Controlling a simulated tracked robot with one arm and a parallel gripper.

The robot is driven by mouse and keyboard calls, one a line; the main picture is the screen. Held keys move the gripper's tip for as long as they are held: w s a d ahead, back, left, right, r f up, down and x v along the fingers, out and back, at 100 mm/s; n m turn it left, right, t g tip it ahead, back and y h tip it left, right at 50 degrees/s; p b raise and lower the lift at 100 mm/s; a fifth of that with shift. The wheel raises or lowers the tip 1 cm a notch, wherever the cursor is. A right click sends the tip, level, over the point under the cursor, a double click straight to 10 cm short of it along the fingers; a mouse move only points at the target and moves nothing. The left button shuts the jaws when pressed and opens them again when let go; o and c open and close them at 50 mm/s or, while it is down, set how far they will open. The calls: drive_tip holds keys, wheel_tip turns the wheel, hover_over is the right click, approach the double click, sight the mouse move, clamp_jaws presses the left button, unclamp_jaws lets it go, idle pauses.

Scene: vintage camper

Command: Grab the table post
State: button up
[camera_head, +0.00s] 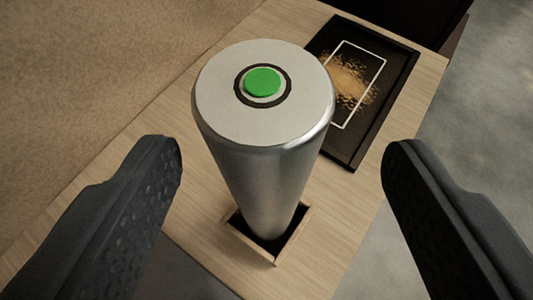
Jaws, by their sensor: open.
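The table post (262,170) is a silver metal cylinder with a green button (263,82) in a dark ring on its top. It stands upright in a square, dark opening (268,240) in a light wooden surface. My gripper (281,165) is open, with one dark finger left of the post and the other right of it. A visible gap separates each finger from the post, and nothing is held. The post's lowest end is hidden inside the opening.
A black tray or frame (398,85) with a white-outlined picture lies on the wooden surface (190,190) behind the post to the right. Tan upholstery or carpet (90,80) fills the upper left. Grey floor (475,140) shows at the right.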

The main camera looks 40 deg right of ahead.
drive_tip(key=b+x, duration=0.1)
drive_tip(key=x, duration=0.4)
drive_tip(key=shift+w+a+f+b, duration=0.2)
drive_tip(key=shift+f+b, duration=0.05)
drive_tip(key=shift+b, duration=0.15)
drive_tip(key=shift+w+d, duration=0.2)
drive_tip(key=shift+w, duration=0.2)
clamp_jaws()
